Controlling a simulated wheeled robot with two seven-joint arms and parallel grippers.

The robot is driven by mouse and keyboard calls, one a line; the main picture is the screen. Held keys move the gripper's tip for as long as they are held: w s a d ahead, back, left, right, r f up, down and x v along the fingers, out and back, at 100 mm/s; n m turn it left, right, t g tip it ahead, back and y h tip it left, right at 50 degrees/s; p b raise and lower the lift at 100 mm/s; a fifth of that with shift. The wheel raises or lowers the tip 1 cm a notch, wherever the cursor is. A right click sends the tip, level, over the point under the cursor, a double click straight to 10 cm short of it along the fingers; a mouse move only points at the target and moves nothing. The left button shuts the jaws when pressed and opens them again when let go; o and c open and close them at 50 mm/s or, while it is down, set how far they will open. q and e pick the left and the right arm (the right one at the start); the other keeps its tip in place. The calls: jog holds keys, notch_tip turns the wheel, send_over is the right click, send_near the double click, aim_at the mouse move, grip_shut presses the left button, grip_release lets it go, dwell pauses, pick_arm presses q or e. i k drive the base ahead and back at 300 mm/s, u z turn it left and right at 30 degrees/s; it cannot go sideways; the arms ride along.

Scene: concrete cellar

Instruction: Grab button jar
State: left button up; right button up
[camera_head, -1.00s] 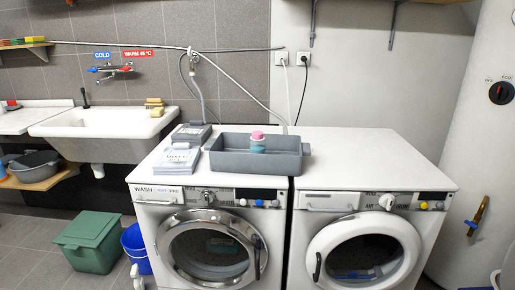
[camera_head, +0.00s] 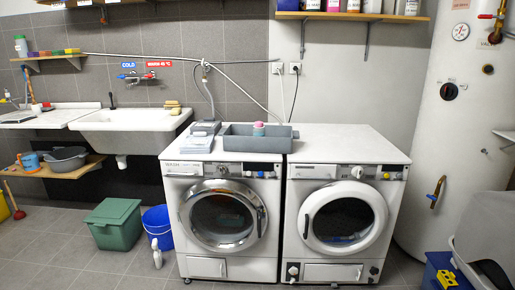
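A small jar with a pink lid (camera_head: 259,129) stands in a grey tray (camera_head: 232,144) on top of the left washing machine. It is the only jar-like thing I see on the machines. Its contents are too small to make out, and the tray wall hides its lower part. I cannot tell for sure that it is the button jar. Neither of my grippers shows in the head view.
Grey boxes (camera_head: 197,144) lie left of the tray. The right machine's top (camera_head: 350,142) is clear. A green bin (camera_head: 114,224), a blue bucket (camera_head: 158,228) and a white bottle (camera_head: 156,253) stand on the floor at left. A shelf (camera_head: 350,17) holds several containers above.

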aim_at(258, 132)
jog(key=u, duration=0.95)
jog(key=i, duration=0.35)
jog(key=u, duration=0.75)
jog(key=i, duration=1.25)
jog(key=z, duration=0.5)
jog(key=i, duration=1)
jog(key=z, duration=1.05)
